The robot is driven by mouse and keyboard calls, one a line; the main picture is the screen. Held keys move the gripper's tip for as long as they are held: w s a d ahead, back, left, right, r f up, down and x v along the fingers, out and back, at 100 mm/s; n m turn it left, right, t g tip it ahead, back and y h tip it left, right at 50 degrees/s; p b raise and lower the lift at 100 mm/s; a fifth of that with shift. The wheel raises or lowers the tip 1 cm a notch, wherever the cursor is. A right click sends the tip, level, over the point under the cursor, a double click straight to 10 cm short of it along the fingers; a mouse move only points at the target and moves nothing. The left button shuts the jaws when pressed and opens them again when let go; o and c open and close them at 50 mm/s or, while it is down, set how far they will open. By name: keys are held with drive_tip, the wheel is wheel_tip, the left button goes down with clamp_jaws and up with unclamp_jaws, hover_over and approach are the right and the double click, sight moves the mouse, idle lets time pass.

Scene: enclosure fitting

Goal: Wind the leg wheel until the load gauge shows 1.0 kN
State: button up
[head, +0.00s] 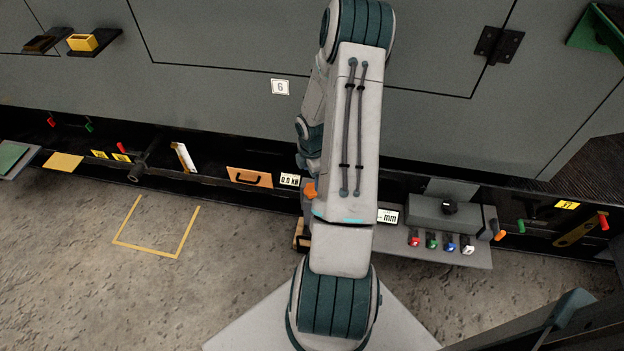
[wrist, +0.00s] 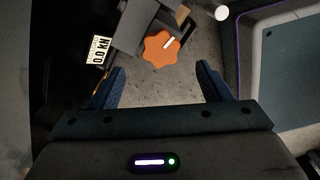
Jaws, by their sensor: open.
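The leg wheel is an orange lobed knob with a white mark. In the wrist view the leg wheel (wrist: 158,52) is just beyond my gripper, and in the head view only part of the orange wheel (head: 310,190) shows beside my arm. The load gauge (head: 290,180) reads 0.0 kN; it also shows turned on its side in the wrist view (wrist: 98,50). My gripper (wrist: 162,80) is open, its two dark blue fingers apart with nothing between them. The wheel is ahead of the fingertips, not between them. My arm hides the gripper in the head view.
A grey panel with colored buttons (head: 440,245) is right of my arm, beside a "mm" display (head: 387,216). An orange drawer with a handle (head: 250,177) is left of the gauge. A yellow outline (head: 150,250) marks clear floor at left.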

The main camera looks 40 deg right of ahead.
wheel_tip(320, 180, up, 7)
drive_tip(key=p, duration=0.2)
idle(0.5)
drive_tip(key=s+a+r+m+h+p, duration=0.1)
drive_tip(key=a+r+m+p, duration=0.4)
drive_tip(key=r, duration=1)
drive_tip(key=s+a+r+m+h+p, duration=0.15)
drive_tip(key=a+r+p, duration=0.55)
drive_tip(key=r, duration=0.9)
drive_tip(key=s+a+r+m+t+y+p, duration=0.1)
drive_tip(key=s+a+r+m+p, duration=0.3)
drive_tip(key=r, duration=0.6)
drive_tip(key=s+a+r+m+t+y+p, duration=0.1)
drive_tip(key=s+a+r+m+p, duration=0.3)
drive_tip(key=s+a+r+p, duration=0.3)
wheel_tip(320, 180, up, 4)
drive_tip(key=shift+a+r+m+t, duration=0.2)
drive_tip(key=shift+a+m+t, duration=0.2)
drive_tip(key=shift+a, duration=0.8)
drive_tip(key=shift+w+y, duration=0.1)
drive_tip(key=shift+y, duration=0.15)
